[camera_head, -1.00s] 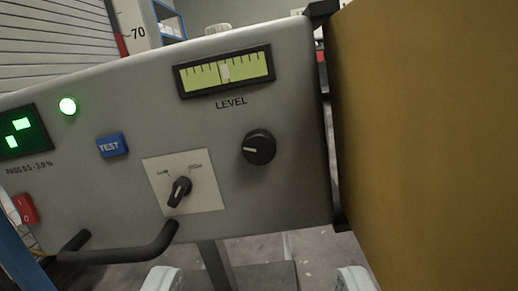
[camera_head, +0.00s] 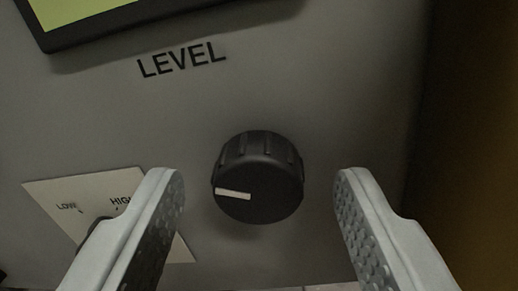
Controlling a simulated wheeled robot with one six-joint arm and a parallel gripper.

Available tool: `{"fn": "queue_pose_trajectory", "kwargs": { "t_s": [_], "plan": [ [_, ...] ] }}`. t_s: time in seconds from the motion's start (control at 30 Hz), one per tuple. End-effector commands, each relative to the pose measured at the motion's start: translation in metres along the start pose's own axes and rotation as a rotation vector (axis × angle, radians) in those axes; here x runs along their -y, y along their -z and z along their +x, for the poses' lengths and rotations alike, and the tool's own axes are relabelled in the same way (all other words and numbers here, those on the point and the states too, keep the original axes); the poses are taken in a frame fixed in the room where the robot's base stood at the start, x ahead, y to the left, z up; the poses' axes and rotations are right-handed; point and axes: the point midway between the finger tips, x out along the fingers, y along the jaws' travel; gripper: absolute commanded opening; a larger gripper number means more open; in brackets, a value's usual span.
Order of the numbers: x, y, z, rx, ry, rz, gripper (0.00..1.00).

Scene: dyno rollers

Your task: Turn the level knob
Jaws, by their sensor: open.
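The level knob (camera_head: 258,178) is a round black knob with ribbed sides and a white pointer mark that points left. It stands out from the grey panel (camera_head: 330,80), below the printed word LEVEL. My gripper (camera_head: 260,195) is open, with one grey, studded finger to the left of the knob and one to the right. Gaps show between the knob and both fingers. Part of the level gauge (camera_head: 110,20), yellow-green in a black frame, shows at the top left.
A white plate marked LOW and HIGH (camera_head: 60,195) is at the left, with its dark switch (camera_head: 97,226) partly hidden by my left finger. A brown surface (camera_head: 480,120) stands close on the right.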

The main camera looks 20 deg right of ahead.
Motion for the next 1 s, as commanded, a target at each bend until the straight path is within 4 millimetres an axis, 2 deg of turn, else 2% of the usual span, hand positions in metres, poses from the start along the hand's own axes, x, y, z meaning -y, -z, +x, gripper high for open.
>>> {"fn": "queue_pose_trajectory", "kwargs": {
  "t_s": [0.13, 0.4, 0.63, 1.0],
  "plan": [
    [-0.0005, -0.0008, 0.0064, 0.001, 0.000, -0.001, 0.53],
    [-0.0002, -0.0005, 0.0071, 0.001, 0.000, 0.000, 0.53],
    [-0.0002, -0.0004, 0.0070, 0.000, 0.000, 0.000, 0.09],
    [0.0000, 0.0000, 0.0069, 0.005, -0.001, -0.116, 0.09]
  ]
}}
